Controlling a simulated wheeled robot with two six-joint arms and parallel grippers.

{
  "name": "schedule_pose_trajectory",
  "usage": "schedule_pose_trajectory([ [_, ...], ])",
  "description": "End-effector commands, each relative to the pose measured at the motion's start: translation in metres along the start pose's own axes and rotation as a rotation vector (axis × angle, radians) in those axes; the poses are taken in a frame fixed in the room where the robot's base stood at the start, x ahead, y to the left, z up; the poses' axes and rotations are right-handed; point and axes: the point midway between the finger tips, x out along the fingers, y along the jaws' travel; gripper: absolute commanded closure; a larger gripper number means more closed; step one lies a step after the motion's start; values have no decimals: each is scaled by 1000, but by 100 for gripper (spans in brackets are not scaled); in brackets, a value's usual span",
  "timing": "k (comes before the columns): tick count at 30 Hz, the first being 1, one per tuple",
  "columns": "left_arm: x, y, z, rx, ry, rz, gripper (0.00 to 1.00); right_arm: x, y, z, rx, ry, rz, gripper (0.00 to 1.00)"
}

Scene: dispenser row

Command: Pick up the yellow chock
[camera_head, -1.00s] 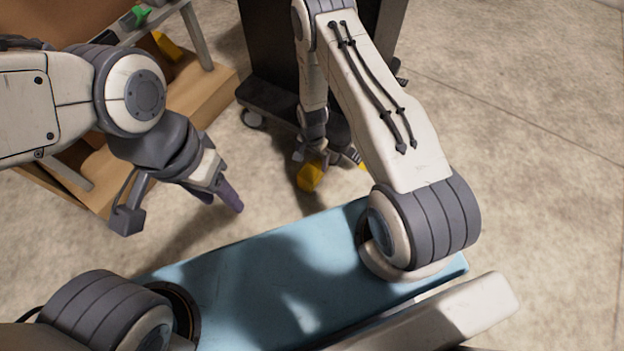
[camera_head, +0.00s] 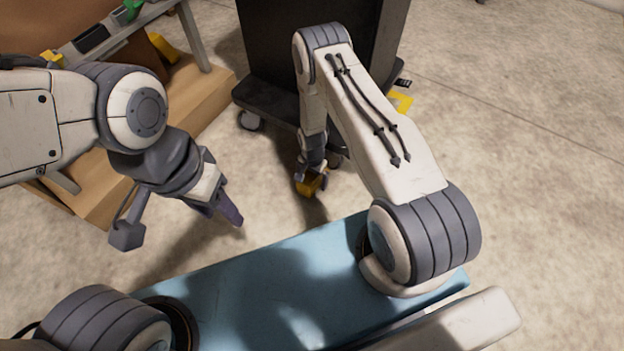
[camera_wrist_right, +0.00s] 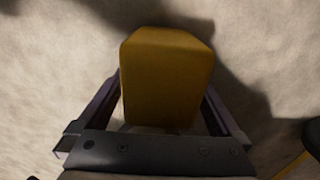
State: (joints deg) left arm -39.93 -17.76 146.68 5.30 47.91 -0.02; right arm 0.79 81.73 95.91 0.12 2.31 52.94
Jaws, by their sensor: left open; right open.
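The yellow chock (camera_head: 310,186) is low near the floor in the middle of the head view, partly covered by my right gripper (camera_head: 312,172). In the right wrist view the yellow chock (camera_wrist_right: 166,78) is a blunt block filling the middle. The two dark fingers of my right gripper (camera_wrist_right: 163,105) stand on either side of it, open, with narrow gaps showing near the chock's lower part. Whether it touches the floor is hard to tell. My left gripper (camera_head: 222,210) is open and empty, with purple-grey fingers, left of the chock and well apart from it.
A dark wheeled cart (camera_head: 270,70) stands just behind the chock. A brown wooden rack (camera_head: 200,92) at left holds another yellow piece (camera_head: 164,46) and a green item (camera_head: 128,10). A yellow patch (camera_head: 401,101) shows right of my right arm. Bare floor (camera_head: 530,130) lies to the right.

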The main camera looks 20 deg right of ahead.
Motion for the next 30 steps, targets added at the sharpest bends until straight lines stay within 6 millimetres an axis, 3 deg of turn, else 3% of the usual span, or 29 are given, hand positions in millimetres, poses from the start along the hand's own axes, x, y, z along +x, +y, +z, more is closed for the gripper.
schedule_pose_trajectory([
  [1,-1,0,0,0,0,0,50,-1,0,0,0,0,0,0],
  [2,-1,0,0,0,0,0,50,-1,0,0,0,0,0,8],
  [9,-1,0,0,0,0,0,50,-1,0,0,0,0,0,99],
  [17,-2,0,0,0,0,0,50,-2,0,1,-1,0,0,100],
  [23,-13,1,-1,0,0,0,50,-13,0,9,-2,0,0,100],
  [26,-25,2,-1,0,0,0,50,-25,1,21,-3,-1,2,100],
  [30,-45,3,-2,0,0,0,50,-42,2,51,-8,-2,3,100],
])
